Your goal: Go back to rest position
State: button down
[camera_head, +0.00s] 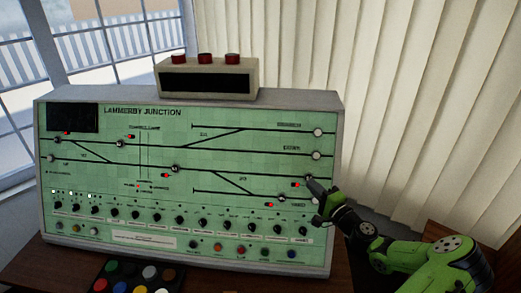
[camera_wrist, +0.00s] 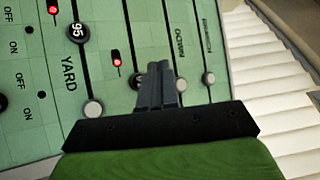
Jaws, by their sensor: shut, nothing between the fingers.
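My gripper (camera_head: 312,186) is shut and empty at the lower right of the green Lammerby Junction panel (camera_head: 120,170). In the wrist view, its closed fingers (camera_wrist: 160,85) are in front of the panel, beside a red light (camera_wrist: 116,62) and near several round knobs. The fingertips hide part of the panel by a track line. I cannot tell whether they touch it. My green arm comes in from the lower right.
A beige box with red buttons (camera_head: 207,80) stands on top of the panel. A tray of coloured round pieces (camera_head: 135,278) lies in front at the lower left. Vertical blinds (camera_head: 420,90) hang behind at the right. A window (camera_head: 90,40) is at the left.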

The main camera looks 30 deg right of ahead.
jog(key=w+a+f+n+g+y+b, duration=0.1)
jog(key=a+n+g+y, duration=0.35)
jog(key=a, duration=0.75)
jog(key=w+a+n+g+y, duration=0.2)
jog(key=a+n+g, duration=0.5)
jog(key=a, duration=0.5)
jog(key=s+a+r+n+h, duration=0.1)
jog(key=s+a+r+n, duration=0.1)
jog(key=s, duration=0.6)
jog(key=s+a+r+n+g+h+b, duration=0.1)
jog(key=s+a+r+n+h, duration=0.1)
jog(key=s+a+r, duration=0.3)
jog(key=s+a+r+n+h+b, duration=0.1)
jog(key=s+a+r+n+h, duration=0.1)
jog(key=s, duration=0.9)
jog(key=shift+s+a+r+n, duration=0.35)
jog(key=shift+a+r+n, duration=0.2)
jog(key=shift+a+r, duration=0.2)
jog(key=shift+g, duration=0.25)
